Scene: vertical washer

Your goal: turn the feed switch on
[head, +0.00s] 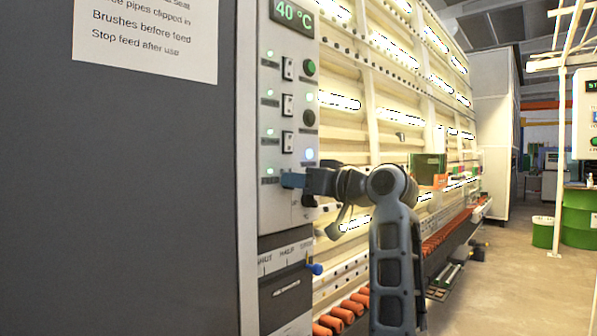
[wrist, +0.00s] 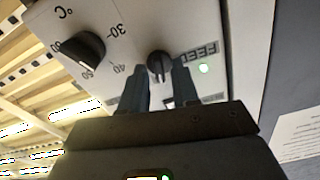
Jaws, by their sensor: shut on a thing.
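The feed switch is a small dark round knob (wrist: 159,64) beside an upside-down FEED label (wrist: 199,51) in the wrist view. A green light (wrist: 204,68) is lit next to the label. My gripper (wrist: 160,84) has its two blue-grey fingers on either side of the knob, shut on it. In the head view my gripper (head: 290,180) reaches the lower part of the light grey control panel (head: 271,215), at the lowest row of lights, and hides the switch there.
A temperature dial (wrist: 82,50) sits close to my fingers in the wrist view. Rocker switches (head: 288,105) and round buttons (head: 309,67) are above, below a 40 °C display (head: 293,14). A blue-tipped lever (head: 315,269) sticks out below. Floor is open at right.

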